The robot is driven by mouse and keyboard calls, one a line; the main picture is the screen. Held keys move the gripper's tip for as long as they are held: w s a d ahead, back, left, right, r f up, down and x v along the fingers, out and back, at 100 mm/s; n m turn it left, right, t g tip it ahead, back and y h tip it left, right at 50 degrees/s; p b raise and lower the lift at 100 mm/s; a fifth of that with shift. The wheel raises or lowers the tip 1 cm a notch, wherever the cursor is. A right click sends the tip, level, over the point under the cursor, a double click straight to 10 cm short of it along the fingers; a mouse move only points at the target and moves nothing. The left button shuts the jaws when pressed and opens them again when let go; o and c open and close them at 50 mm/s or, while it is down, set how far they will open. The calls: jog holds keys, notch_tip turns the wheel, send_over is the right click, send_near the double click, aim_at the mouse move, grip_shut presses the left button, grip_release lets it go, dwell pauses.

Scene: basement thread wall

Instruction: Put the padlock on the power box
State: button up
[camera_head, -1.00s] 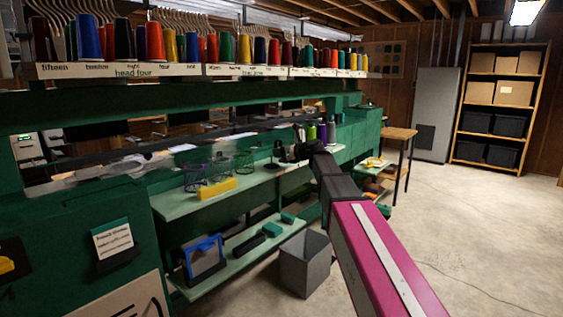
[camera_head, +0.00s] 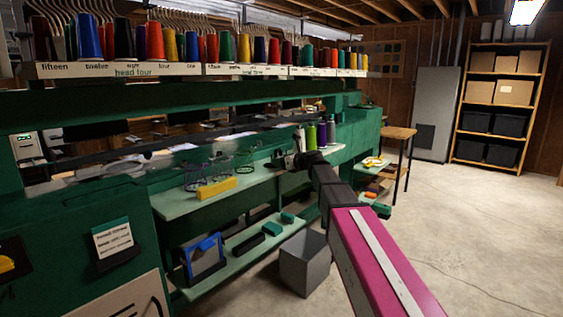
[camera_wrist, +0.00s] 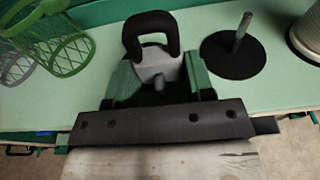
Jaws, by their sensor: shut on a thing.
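The padlock (camera_wrist: 160,62) has a pale grey body and a thick black shackle. In the wrist view its shackle points up the picture, over the pale green shelf. My gripper (camera_wrist: 160,82) is shut on the padlock body, with a green finger on each side. In the head view my gripper (camera_head: 293,160) is at the far end of my arm, above the right part of the upper shelf. The padlock is too small and dark to make out there. I cannot tell for sure which thing is the power box; a dark plate with a yellow part (camera_head: 8,264) shows at the left edge.
The upper shelf (camera_head: 170,203) holds wire baskets (camera_wrist: 62,50), a yellow block (camera_head: 216,188) and thread spools (camera_head: 321,133). A black disc with a pin (camera_wrist: 233,54) stands right of the padlock. A grey bin (camera_head: 304,265) is on the floor. The floor at right is clear.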

jog(key=o, duration=1)
jog(key=shift+s+f, duration=0.1)
jog(key=shift+f, duration=0.35)
jog(key=shift+s+f, duration=0.1)
jog(key=shift+r, duration=0.45)
jog(key=v, duration=0.8)
jog(key=r+v, duration=0.1)
jog(key=v, duration=0.3)
jog(key=shift+w, duration=0.2)
